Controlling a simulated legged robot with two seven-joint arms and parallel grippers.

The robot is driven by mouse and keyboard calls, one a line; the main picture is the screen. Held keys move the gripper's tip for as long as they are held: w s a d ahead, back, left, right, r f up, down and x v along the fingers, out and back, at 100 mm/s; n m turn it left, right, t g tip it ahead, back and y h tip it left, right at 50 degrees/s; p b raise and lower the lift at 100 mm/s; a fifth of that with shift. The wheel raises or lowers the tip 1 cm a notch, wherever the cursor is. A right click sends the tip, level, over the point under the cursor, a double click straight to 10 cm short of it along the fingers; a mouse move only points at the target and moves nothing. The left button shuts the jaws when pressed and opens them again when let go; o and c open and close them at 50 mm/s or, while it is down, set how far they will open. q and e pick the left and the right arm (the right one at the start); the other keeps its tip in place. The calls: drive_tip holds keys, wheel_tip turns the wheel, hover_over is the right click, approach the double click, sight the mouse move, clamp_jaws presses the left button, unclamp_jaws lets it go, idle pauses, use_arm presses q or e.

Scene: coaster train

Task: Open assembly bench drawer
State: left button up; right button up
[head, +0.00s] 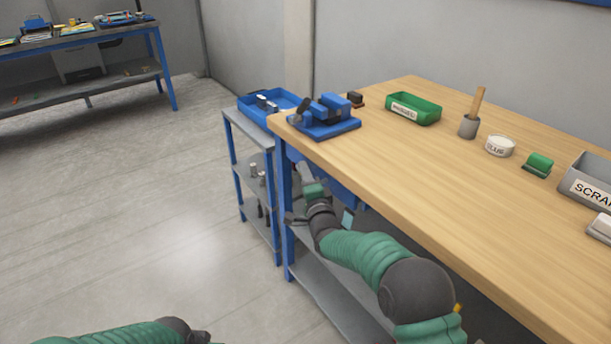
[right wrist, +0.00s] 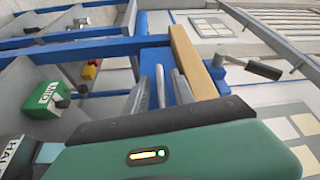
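The assembly bench (head: 430,165) has a wooden top and a blue frame. A blue drawer front (head: 340,187) shows under its near edge, partly hidden by my right arm; I cannot tell whether it stands open at all. My left gripper (head: 202,338) is at the bottom edge, mostly cut off.
The floor at left is clear.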

clamp_jaws()
drive_tip(key=shift+f, duration=0.2)
idle(1.0)
